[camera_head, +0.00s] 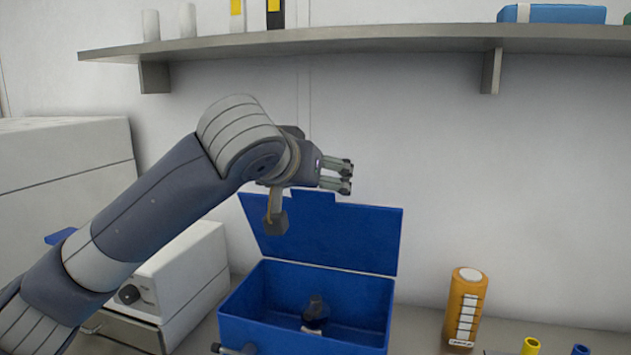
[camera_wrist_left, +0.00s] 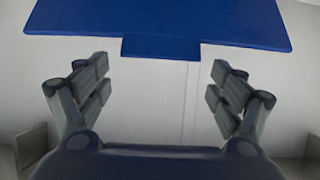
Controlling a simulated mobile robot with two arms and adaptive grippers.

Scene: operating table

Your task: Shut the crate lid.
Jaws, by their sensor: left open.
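The blue crate (camera_head: 250,303) stands on the counter with its lid (camera_head: 345,235) raised, leaning back towards the wall. A dark object with a knob-like top (camera_head: 316,312) lies inside the crate. My left gripper (camera_head: 345,177) is in front of and above the lid's upper edge, pointing right in the head view. Its fingers are apart and empty. In the left wrist view the lid (camera_wrist_left: 160,22) spans the top of the picture, its tab beyond the open fingers (camera_wrist_left: 160,88). My right gripper is not in view.
An orange bottle (camera_head: 464,305) stands right of the crate, with yellow (camera_head: 530,346) and blue (camera_head: 580,350) caps farther right. A white device (camera_head: 185,270) stands left of the crate. A wall shelf (camera_head: 400,40) runs above my gripper.

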